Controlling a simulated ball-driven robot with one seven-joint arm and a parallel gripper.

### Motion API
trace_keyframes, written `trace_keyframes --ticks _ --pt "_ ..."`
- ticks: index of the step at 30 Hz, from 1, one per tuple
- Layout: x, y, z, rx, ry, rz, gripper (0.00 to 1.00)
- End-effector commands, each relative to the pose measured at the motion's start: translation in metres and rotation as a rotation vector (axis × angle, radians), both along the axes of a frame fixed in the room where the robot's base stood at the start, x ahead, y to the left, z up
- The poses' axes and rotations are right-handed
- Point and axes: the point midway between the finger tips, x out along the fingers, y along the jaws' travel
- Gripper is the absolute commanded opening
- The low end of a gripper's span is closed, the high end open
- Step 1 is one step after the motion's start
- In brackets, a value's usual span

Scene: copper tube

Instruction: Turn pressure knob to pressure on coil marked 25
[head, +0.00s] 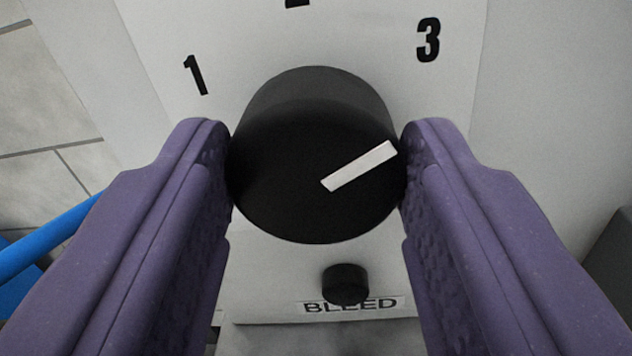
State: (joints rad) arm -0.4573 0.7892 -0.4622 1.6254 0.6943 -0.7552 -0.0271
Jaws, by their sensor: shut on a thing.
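The black round pressure knob (290,170) sits on a white panel (430,90) in the middle of the head view. Its white pointer line runs up and to the right, roughly toward the mark 3 (428,40). The mark 1 (195,75) is at the upper left, and a mark between them is cut off at the top edge. My gripper (316,165) has purple fingers, one on each side of the knob, shut on it. No coil marked 25 is in view.
A small black knob (345,285) sits below the large one, over a label reading BLEED (352,305). A blue tube or bar (45,238) is at the left. A dark object (610,265) is at the right edge. Grey tiles show at the left.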

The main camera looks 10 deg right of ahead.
Motion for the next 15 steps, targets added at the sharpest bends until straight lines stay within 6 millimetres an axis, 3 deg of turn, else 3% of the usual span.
trace_keyframes --ticks 2,3,6,15 --pt "-0.0006 0.0004 -0.0038 0.001 0.007 0.0 0.19" --pt "-0.0005 0.0005 -0.0038 0.001 0.007 0.0 0.54" --pt "-0.0005 0.0004 -0.003 0.0 0.006 0.0 0.75" --pt "-0.0016 0.0008 -0.0009 -0.001 0.003 0.0 0.75"
